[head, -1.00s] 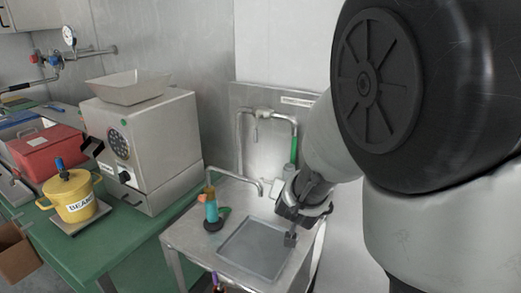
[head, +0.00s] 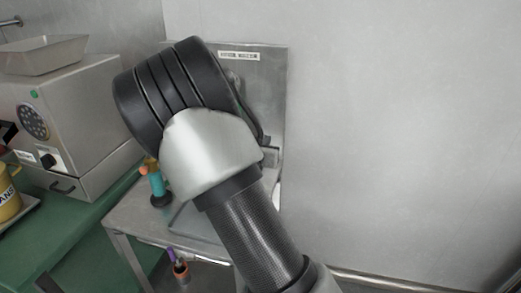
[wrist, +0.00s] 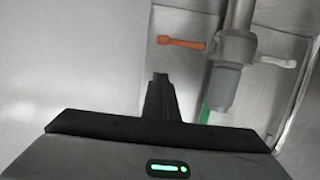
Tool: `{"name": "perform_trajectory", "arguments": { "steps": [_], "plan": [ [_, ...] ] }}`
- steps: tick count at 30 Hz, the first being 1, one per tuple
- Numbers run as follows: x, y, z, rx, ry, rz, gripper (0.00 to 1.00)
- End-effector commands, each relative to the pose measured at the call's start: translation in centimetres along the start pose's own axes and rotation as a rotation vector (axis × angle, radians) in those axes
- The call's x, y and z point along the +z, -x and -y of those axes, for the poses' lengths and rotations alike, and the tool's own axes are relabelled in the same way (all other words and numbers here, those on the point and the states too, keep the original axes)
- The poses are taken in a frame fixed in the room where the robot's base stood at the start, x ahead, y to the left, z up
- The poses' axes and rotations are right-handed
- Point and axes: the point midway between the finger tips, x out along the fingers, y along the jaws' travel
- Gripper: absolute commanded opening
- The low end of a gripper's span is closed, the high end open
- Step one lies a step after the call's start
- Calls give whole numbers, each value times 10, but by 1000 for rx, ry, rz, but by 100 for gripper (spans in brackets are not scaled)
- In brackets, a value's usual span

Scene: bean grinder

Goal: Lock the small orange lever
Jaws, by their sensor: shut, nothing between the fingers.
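The small orange lever (wrist: 181,42) shows in the wrist view. It sticks out to the left from a grey valve body (wrist: 236,47) on a vertical metal pipe, and lies nearly level. My gripper (wrist: 160,80) is shut and empty in the wrist view. Its fingertips are below the orange lever and a little to its left in the picture, apart from it. In the head view my arm covers the lever, the valve and the gripper.
A white lever (wrist: 278,62) sticks out on the valve's right side. A grey spout hangs below the valve, with a green strip beside it. The steel sink stand (head: 127,221) and the grey machine (head: 84,118) are left of my arm. The wall at right is clear.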

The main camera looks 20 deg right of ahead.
Motion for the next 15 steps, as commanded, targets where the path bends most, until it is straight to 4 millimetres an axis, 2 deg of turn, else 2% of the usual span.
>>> {"name": "perform_trajectory", "arguments": {
  "steps": [1, 4, 9, 15],
  "plan": [
    [16, -1, 0, -1, 6, 7, 0],
    [28, -3, 0, -1, 5, 7, 0],
    [37, -5, 1, -2, 3, 5, 0],
    [37, -5, 1, -2, 2, 5, 0]
  ]
}}
